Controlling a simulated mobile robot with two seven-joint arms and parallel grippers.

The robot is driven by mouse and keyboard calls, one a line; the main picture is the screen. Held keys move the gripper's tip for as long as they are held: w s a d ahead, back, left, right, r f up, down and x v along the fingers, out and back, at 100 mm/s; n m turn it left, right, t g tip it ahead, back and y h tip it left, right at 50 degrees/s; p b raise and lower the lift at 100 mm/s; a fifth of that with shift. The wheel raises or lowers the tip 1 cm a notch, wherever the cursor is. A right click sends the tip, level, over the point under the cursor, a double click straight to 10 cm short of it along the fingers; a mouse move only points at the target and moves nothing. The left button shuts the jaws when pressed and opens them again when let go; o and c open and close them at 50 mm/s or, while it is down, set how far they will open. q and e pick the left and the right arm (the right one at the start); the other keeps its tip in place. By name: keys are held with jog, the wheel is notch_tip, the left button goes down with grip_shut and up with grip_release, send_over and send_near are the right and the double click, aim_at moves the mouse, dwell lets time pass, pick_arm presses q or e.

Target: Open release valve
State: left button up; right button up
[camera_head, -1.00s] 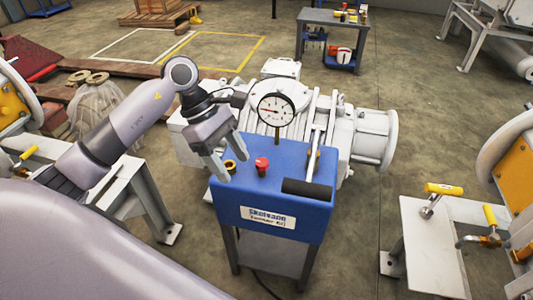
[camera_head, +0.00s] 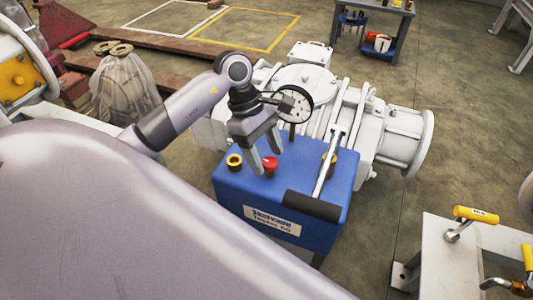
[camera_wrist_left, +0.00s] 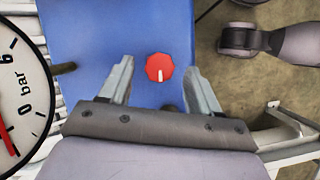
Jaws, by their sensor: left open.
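A red knob (camera_head: 270,164) stands on top of the blue pump unit (camera_head: 235,190); I take it to be the release valve. In the left wrist view the knob (camera_wrist_left: 160,67) shows a white pointer mark and lies between and beyond the two fingertips. My left gripper (camera_head: 265,160) is open, with its fingers pointing down close to the knob. It also shows in the left wrist view (camera_wrist_left: 157,75), empty. I cannot tell whether a finger touches the knob. My right gripper is not in view.
A pressure gauge (camera_head: 297,103) stands behind the gripper, partly hidden by it. A pump lever with a black grip (camera_head: 312,205) lies to the right. A yellow-rimmed port (camera_head: 234,161) is left of the knob. White machinery (camera_head: 395,145) is behind.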

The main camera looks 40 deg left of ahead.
pick_arm(q)
jog(key=shift+f, duration=0.2)
jog(key=shift+c, duration=0.6)
jog(key=c, duration=0.9)
jog(key=shift+c, duration=0.2)
